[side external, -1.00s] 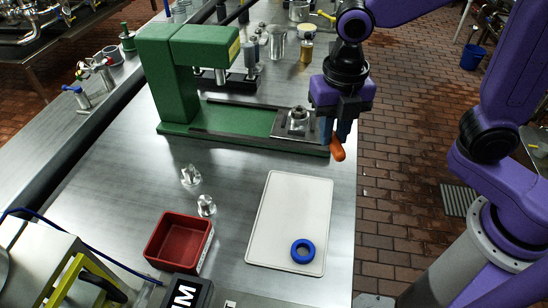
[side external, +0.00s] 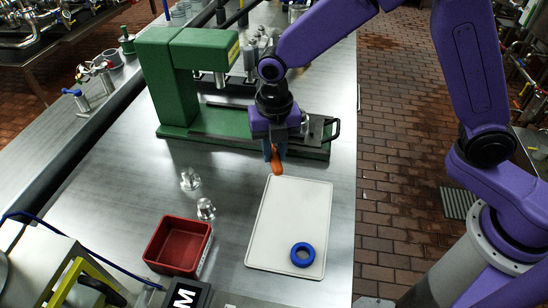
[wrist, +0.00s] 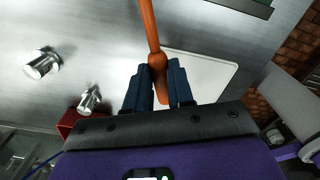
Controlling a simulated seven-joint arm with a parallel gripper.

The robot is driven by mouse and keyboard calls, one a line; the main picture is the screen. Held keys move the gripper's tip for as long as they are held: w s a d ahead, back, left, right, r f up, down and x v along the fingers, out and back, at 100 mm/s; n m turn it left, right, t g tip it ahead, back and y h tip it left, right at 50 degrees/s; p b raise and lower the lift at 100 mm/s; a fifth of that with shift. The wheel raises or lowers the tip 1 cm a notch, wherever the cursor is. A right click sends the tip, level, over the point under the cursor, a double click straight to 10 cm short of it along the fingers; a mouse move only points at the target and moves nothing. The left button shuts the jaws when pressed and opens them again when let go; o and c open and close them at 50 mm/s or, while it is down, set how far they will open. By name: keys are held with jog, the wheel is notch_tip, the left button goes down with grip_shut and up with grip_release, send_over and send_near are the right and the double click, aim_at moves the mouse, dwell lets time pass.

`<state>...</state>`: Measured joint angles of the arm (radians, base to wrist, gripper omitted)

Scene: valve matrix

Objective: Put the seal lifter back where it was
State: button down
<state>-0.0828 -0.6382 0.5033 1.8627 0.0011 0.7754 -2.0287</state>
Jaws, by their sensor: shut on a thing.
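The seal lifter is an orange tool (side external: 277,166) held in my gripper (side external: 272,153). In the wrist view its orange shaft (wrist: 149,25) runs up out of the picture from between my blue fingers (wrist: 158,85), which are shut on it. In the side view only its orange end shows below the fingers, above the far edge of the white board (side external: 276,250). The rest of it is hidden behind my gripper. A blue ring (side external: 302,254) lies on the near right part of the board.
A green press (side external: 170,80) with a long base stands just behind my gripper, with a dark handle (side external: 337,130) at its right end. Two clear-metallic fittings (side external: 190,180) (side external: 206,208) and a red bin (side external: 178,246) are to the left of the board.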

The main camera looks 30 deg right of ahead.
aim_at(274, 153)
jog(key=shift+f, duration=1.55)
jog(key=shift+f, duration=0.2)
jog(key=c, duration=1)
grip_release()
notch_tip(274, 153, up, 12)
jog(key=shift+r, duration=0.2)
jog(key=s+d+m, duration=0.6)
jog(key=s, duration=0.2)
jog(key=s+d+m, duration=0.6)
jog(key=s+d, duration=0.1)
jog(key=s, duration=0.1)
jog(key=s+d+f+m, duration=0.1)
jog(key=s+d+m, duration=0.5)
jog(key=s, duration=0.3)
jog(key=shift+d+m, duration=0.4)
jog(key=shift+d, duration=0.25)
